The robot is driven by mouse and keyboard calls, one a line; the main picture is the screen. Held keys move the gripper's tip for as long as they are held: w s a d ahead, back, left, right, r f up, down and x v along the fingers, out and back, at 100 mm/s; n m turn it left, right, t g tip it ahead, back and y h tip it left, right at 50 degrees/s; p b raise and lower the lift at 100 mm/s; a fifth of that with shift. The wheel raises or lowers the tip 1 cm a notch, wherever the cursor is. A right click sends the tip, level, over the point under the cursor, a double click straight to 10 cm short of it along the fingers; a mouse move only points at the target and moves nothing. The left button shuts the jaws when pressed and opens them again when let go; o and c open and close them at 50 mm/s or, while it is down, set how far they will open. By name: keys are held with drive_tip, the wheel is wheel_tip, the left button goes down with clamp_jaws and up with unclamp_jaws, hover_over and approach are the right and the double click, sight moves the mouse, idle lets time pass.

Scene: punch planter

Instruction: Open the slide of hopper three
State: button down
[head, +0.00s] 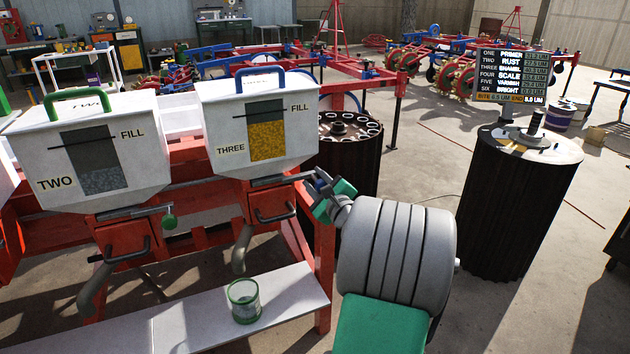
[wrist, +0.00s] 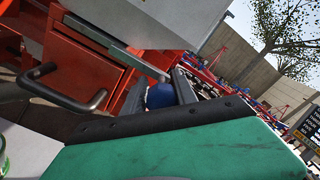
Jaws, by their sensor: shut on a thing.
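Hopper three (head: 215,115) is a white bin with a blue handle, the word THREE and a window showing yellow fill. Its slide (head: 282,180) is a flat grey bar under the bin, above a red outlet box. The slide also shows in the wrist view (wrist: 105,40), running toward a blue knob (wrist: 160,96). My gripper (head: 322,194) is at the right end of this slide. In the wrist view my gripper (wrist: 162,98) has its dark fingers on both sides of the blue knob, shut on it. The fingers partly hide the knob.
Hopper two (head: 35,145) stands left, with its own slide and green knob (head: 169,222). A curved black handle (head: 275,215) juts from hopper three's outlet box. A green-rimmed cup (head: 244,312) stands on the white shelf (head: 185,325) below. Dark drums stand behind and right.

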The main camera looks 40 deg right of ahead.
sight(324, 185)
drive_tip(key=shift+d+r, duration=0.15)
drive_tip(key=shift+r, duration=0.25)
idle(0.5)
drive_tip(key=shift+s, duration=0.3)
drive_tip(key=p+v, duration=0.1)
drive_tip(key=v, duration=0.3)
drive_tip(key=shift+s+p, duration=0.35)
drive_tip(key=c, duration=1.1)
unclamp_jaws()
drive_tip(key=shift+s+a, duration=0.1)
drive_tip(key=shift+a, duration=0.2)
drive_tip(key=shift+o, duration=0.2)
drive_tip(key=shift+f, duration=0.1)
